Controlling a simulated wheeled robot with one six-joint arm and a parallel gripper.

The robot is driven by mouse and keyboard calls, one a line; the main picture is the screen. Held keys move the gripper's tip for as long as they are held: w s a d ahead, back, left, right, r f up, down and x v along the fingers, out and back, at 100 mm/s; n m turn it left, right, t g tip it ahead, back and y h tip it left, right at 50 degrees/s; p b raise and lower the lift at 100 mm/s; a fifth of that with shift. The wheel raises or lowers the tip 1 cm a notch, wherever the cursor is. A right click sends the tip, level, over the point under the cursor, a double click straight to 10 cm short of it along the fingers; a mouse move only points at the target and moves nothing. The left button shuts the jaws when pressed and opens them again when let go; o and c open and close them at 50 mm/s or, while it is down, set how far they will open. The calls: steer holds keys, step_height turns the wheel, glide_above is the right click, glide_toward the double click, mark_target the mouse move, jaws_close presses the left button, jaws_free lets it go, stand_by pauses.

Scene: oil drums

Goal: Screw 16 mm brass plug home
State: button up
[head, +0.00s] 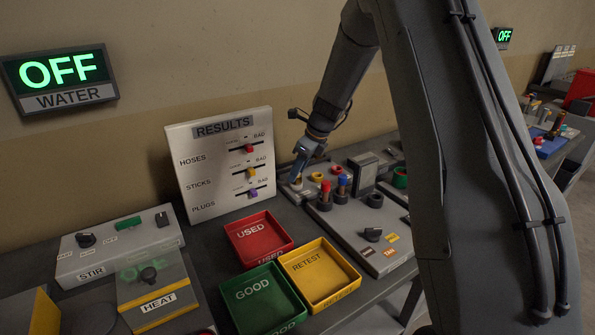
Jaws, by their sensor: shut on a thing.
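My gripper (297,178) points down at the back of the bench, just right of the results board. Its jaws are shut on a small pale, brassy piece, the brass plug (296,184), at the left end of a grey fixture block (308,192). The plug is very small here and partly covered by the jaws. I cannot tell how deep it sits or whether its thread is engaged.
Right of my gripper are coloured rings (317,176) and red- and blue-topped sticks (325,191). A grey panel with a black knob (372,234) lies in front. Red (284,237), yellow (346,296) and green (244,292) trays stand nearer. The results board (205,172) stands close left.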

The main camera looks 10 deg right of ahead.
steer(key=shift+f, duration=0.1)
steer(key=m+p, duration=0.1)
steer(key=p, duration=0.1)
steer(key=m+p, duration=0.1)
steer(key=p, duration=0.1)
steer(key=shift+s+r+m+t+h, duration=0.2)
steer(key=shift+m+t+h, duration=0.1)
steer(key=shift+t, duration=0.1)
steer(key=m+h+p, duration=0.1)
steer(key=m+p, duration=0.2)
steer(key=p, duration=0.3)
steer(key=shift+w+a+t+p, duration=0.1)
steer(key=shift+t+p, duration=0.2)
steer(key=shift+p, duration=0.35)
steer(key=shift+f+m, duration=0.2)
steer(key=shift+m, duration=0.2)
steer(key=o, duration=1.2)
steer(key=shift+c, duration=0.2)
